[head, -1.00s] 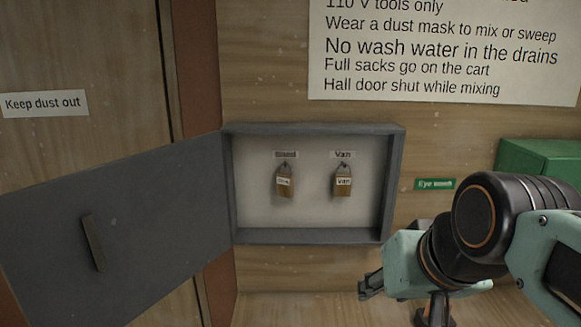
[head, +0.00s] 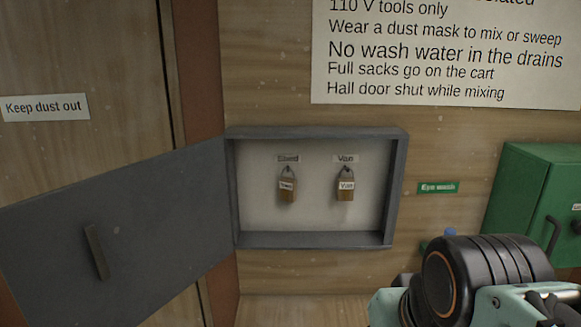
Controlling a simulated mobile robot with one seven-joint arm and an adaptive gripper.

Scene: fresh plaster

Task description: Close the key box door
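The grey key box (head: 397,190) is on the wooden wall with its front open. Its grey door (head: 150,215) is swung wide out to the left, hinged at the box's left side. A dark bar handle (head: 96,252) shows on the door's face. Inside hang two brown padlock-shaped tags, one (head: 287,190) on the left under a blurred label and one (head: 345,194) under the label "Van". My arm is at the lower right, apart from the box and the door. My gripper is below the picture's edge and does not show.
A green cabinet (head: 515,200) with a dark handle stands at the right. A green "Eye wash" sign (head: 438,188) is on the wall. A white notice (head: 450,55) hangs above. A wooden door (head: 70,120) is behind the box door. The space before the box is clear.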

